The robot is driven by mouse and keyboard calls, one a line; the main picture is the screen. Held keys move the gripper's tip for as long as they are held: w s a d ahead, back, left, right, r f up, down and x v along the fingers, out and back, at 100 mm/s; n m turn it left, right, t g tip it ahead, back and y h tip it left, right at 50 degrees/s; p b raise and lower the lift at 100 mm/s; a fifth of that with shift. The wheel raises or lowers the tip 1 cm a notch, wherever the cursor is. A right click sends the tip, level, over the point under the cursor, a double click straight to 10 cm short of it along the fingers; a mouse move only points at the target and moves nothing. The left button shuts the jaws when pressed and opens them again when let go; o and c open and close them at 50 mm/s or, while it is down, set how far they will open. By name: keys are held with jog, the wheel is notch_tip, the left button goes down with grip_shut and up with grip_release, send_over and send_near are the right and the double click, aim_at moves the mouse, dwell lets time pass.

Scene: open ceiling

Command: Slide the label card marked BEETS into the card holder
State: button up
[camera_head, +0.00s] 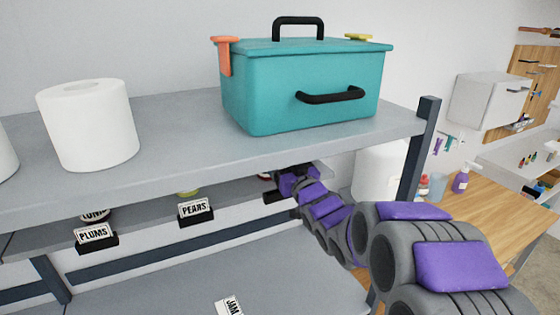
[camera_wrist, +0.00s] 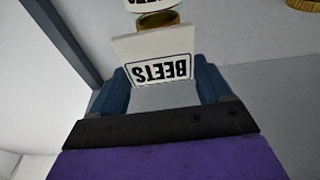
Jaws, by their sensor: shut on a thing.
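The white BEETS card (camera_wrist: 152,46) shows upside down in the wrist view, with black print in a black frame. My gripper (camera_wrist: 161,76) is shut on it, with one blue finger at each side edge. In the head view my gripper (camera_head: 288,184) is at the front edge of the lower shelf, under the upper shelf. A black card holder (camera_head: 274,197) shows on that edge, just left of and below my gripper, partly hidden by it. I cannot make out the card in the head view or tell whether it touches the holder.
Holders with PLUMS (camera_head: 94,233) and PEARS (camera_head: 195,209) cards sit left along the shelf edge. A JAM card (camera_head: 229,306) is lower down. The upper shelf (camera_head: 185,125), bearing a teal box (camera_head: 300,95) and a white roll (camera_head: 90,125), overhangs closely. A can (camera_wrist: 157,19) stands beyond the card.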

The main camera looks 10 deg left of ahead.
notch_tip(320, 180, down, 6)
jog(key=shift+r+b, duration=0.1)
jog(key=shift+b, duration=0.7)
jog(key=shift+a, duration=0.35)
jog(key=shift+s+d, duration=0.15)
jog(key=shift+d, duration=0.2)
jog(key=shift+a+p, duration=0.15)
jog(key=shift+p, duration=0.25)
dwell(0.9)
jog(key=shift+f+b, duration=0.55)
jog(key=shift+f, duration=1.35)
jog(key=o, duration=0.9)
jog(key=shift+o, duration=0.2)
